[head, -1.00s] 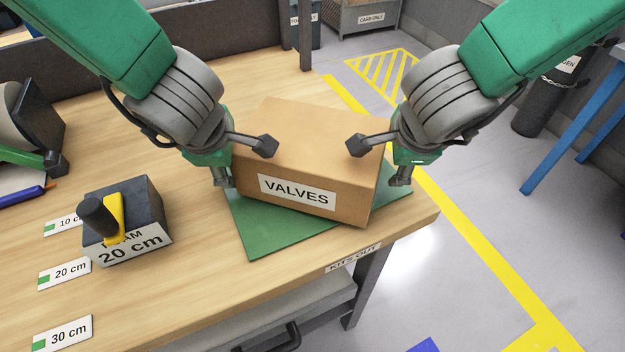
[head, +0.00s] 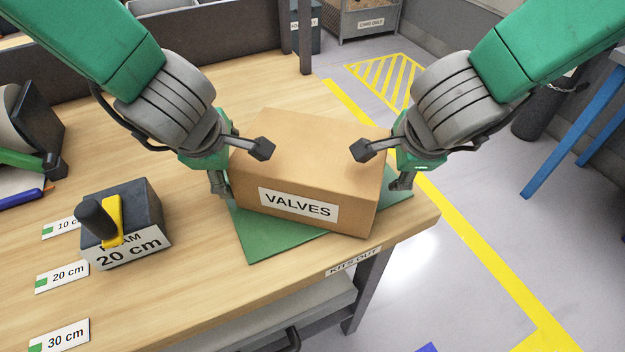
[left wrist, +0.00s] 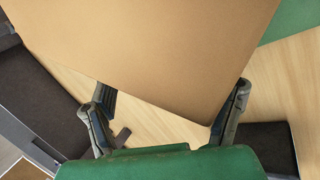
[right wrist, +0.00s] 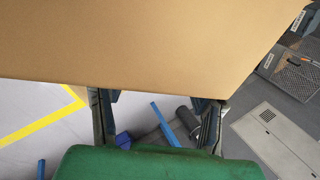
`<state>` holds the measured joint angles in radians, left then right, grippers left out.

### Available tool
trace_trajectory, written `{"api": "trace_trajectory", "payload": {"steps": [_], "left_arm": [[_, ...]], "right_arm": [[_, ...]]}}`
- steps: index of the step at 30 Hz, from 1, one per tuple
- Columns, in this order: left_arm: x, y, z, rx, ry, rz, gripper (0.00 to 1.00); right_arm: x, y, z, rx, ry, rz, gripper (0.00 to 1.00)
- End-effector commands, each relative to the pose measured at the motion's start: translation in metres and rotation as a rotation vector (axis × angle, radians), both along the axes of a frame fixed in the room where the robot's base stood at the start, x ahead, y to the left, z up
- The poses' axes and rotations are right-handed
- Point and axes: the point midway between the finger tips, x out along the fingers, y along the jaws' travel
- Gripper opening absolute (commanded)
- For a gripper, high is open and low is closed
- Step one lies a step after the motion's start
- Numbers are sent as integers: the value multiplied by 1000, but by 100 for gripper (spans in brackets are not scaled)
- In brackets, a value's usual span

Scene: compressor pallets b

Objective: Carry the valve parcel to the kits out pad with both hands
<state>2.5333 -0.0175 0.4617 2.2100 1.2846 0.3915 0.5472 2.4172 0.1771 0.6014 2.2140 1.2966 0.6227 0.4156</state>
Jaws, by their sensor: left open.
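The valve parcel (head: 308,168) is a brown cardboard box with a VALVES label. It sits over the green kits out pad (head: 262,245), turned slightly to it, and hides much of it. My left gripper (head: 242,168) is open at the parcel's left side, one finger over the top and one lower down. My right gripper (head: 381,167) is open at the right side in much the same pose. The parcel's cardboard also fills the top of the left wrist view (left wrist: 150,50) and right wrist view (right wrist: 150,40), beyond spread fingers. Contact between fingers and cardboard is unclear.
A dark block with a black knob, labelled 20 cm (head: 128,258), stands left on the wooden bench. Length cards (head: 62,277) lie along the left. The KITS OUT label (head: 352,262) marks the bench edge near the pad. Floor with yellow lines (head: 480,255) lies to the right.

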Motion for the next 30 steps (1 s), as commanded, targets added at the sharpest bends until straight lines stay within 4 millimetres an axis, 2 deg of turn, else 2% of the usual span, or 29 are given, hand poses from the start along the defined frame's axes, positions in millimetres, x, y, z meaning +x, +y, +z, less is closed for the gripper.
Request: {"api": "trace_trajectory", "payload": {"steps": [1, 2, 14, 30], "left_arm": [[0, 0, -1, 1, 1, 0, 79], [0, 1, -1, 2, 1, 1, 79], [-2, 2, 2, 5, 2, 1, 79], [-25, 3, 50, 4, 0, 2, 79]], "right_arm": [[0, 0, 0, 0, 0, -2, 73], [0, -1, 0, -1, 0, -3, 77], [1, -2, 0, -2, 0, -7, 77], [1, -2, -1, -2, 0, -8, 77]]}}
